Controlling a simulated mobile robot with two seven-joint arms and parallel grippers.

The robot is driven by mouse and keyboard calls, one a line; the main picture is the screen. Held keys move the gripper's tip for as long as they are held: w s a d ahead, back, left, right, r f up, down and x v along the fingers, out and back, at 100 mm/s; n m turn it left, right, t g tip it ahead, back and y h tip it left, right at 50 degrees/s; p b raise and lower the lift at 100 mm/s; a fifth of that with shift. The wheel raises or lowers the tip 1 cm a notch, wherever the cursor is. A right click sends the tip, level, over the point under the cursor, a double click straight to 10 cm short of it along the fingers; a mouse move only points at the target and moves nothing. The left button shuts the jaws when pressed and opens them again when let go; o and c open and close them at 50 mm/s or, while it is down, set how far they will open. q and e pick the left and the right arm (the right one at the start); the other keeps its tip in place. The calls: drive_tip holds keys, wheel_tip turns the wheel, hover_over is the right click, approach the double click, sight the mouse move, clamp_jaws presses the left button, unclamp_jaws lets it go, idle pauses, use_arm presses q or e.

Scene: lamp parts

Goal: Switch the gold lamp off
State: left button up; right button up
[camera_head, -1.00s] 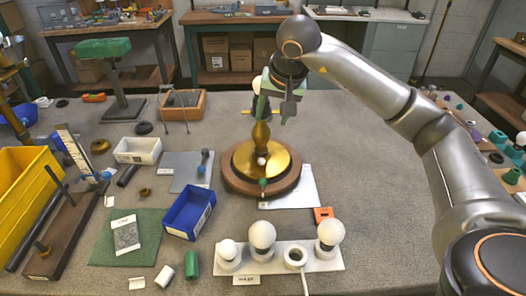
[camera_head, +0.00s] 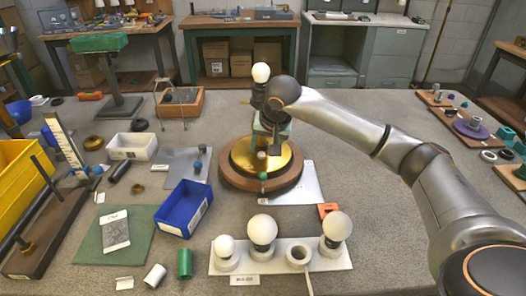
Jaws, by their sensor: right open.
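The gold lamp stands on a round wooden plinth with a gold disc base (camera_head: 290,166) in the middle of the table. Its white round bulb (camera_head: 261,72) shows at the top; I cannot tell whether it is lit. A small pale knob (camera_head: 262,155) and a small green-tipped piece (camera_head: 263,176) show at the front of the base. My right gripper (camera_head: 268,146) is open, pointing down in front of the lamp's stem just above the base, and hides most of the stem. Whether it touches the lamp is unclear. My left gripper is out of view.
A white board (camera_head: 330,262) with several white bulbs and an empty ring stands in front. A blue bin (camera_head: 184,208) and a white bin (camera_head: 132,146) lie left of the lamp. An orange block (camera_head: 327,210) is close at right.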

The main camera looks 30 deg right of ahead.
sight(261, 153)
drive_tip(key=shift+x, duration=1.1)
clamp_jaws()
